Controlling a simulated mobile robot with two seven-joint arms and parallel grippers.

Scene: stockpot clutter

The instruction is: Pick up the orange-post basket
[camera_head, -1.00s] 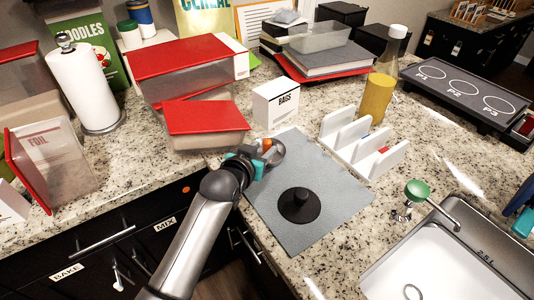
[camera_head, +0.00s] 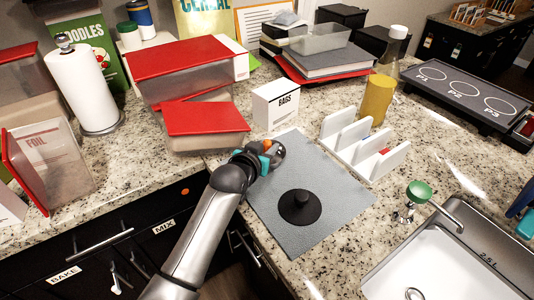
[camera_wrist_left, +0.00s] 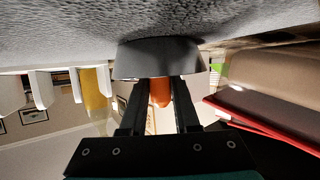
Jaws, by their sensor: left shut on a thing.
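The orange-post basket is a small round grey basket (camera_head: 279,151) at the back left edge of the grey mat in the head view. In the left wrist view the basket (camera_wrist_left: 158,58) lies just beyond my fingertips, with the grey mat above it in the picture. Its orange post (camera_wrist_left: 160,92) stands between the two dark fingers. My left gripper (camera_head: 268,156) is shut on this post; its fingers (camera_wrist_left: 160,95) show on either side of it. Whether the basket touches the mat I cannot tell. My right gripper is not in view.
A black knobbed disc (camera_head: 300,207) lies on the grey mat (camera_head: 340,205). A white BAGS box (camera_head: 275,104), a red-lidded container (camera_head: 205,125) and a white slotted rack (camera_head: 365,148) stand close by. The sink (camera_head: 445,265) is at the lower right.

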